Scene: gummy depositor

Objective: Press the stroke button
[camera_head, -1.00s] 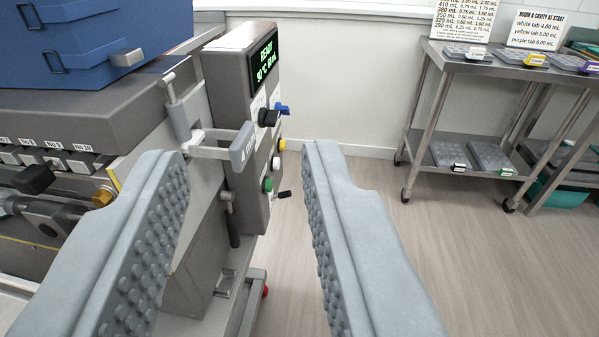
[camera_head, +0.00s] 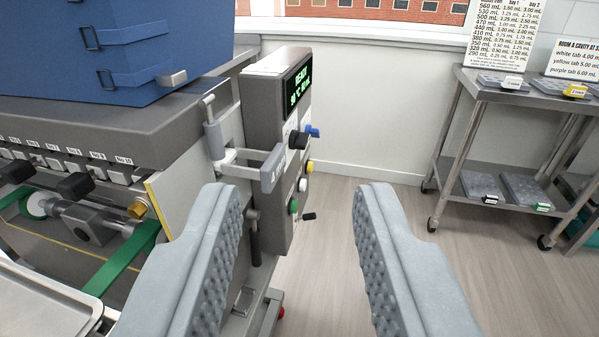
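My gripper (camera_head: 298,205) is open and empty; its two grey studded fingers stand well apart in the lower middle of the picture. Beyond them is the depositor's grey control box (camera_head: 268,165) with a lit green display (camera_head: 298,88) reading READY and a second line. On its side face are a black knob (camera_head: 298,140), a blue-handled control (camera_head: 313,131), a yellow button (camera_head: 310,167), a white button (camera_head: 302,185), a green button (camera_head: 293,207) and a black lever (camera_head: 309,216). No button label is legible, so I cannot tell which is stroke. My fingers touch none of them.
A grey handle (camera_head: 272,168) on a bracket sticks out left of the panel. The blue hopper (camera_head: 150,50) and a green belt (camera_head: 125,262) are left. A steel cart (camera_head: 495,95) with moulds stands right. Floor between is clear.

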